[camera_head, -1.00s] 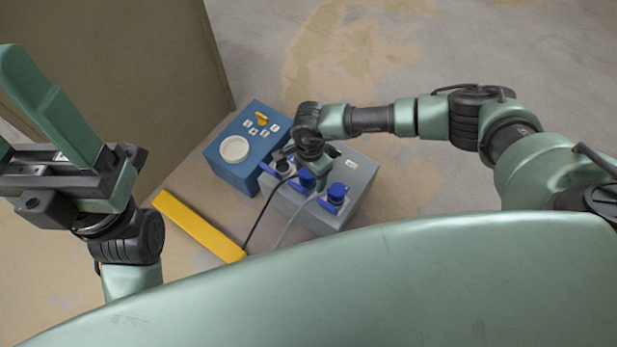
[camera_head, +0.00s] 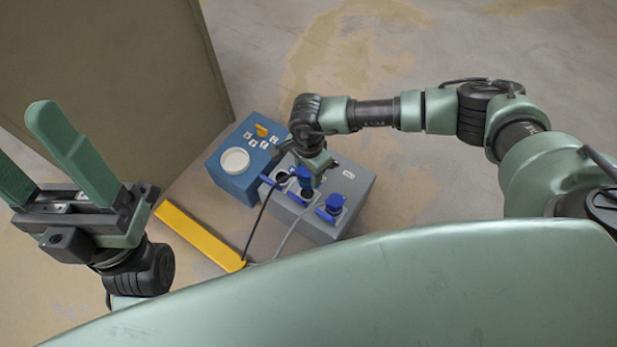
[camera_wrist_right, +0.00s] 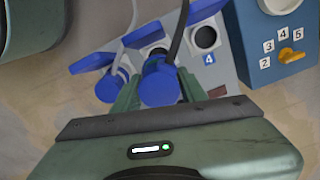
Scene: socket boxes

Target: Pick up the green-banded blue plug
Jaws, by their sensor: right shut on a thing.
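A blue plug (camera_head: 304,177) with a black cable is held in my right gripper (camera_head: 315,168), above the grey socket box (camera_head: 348,178). In the right wrist view the plug (camera_wrist_right: 160,84) sits between the two green fingers, which are shut on it. A second blue plug (camera_head: 334,203) with a grey cable sits in the front socket of the box. My left gripper (camera_head: 20,132) is open and empty at the left, away from the boxes.
Another open socket (camera_wrist_right: 204,37), labelled 4, is beside the held plug. A blue box (camera_head: 229,180) with a white round disc, number labels and an orange knob stands left of the grey box. A yellow bar (camera_head: 200,237) lies on the floor. A large brown panel (camera_head: 120,90) rises at the left.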

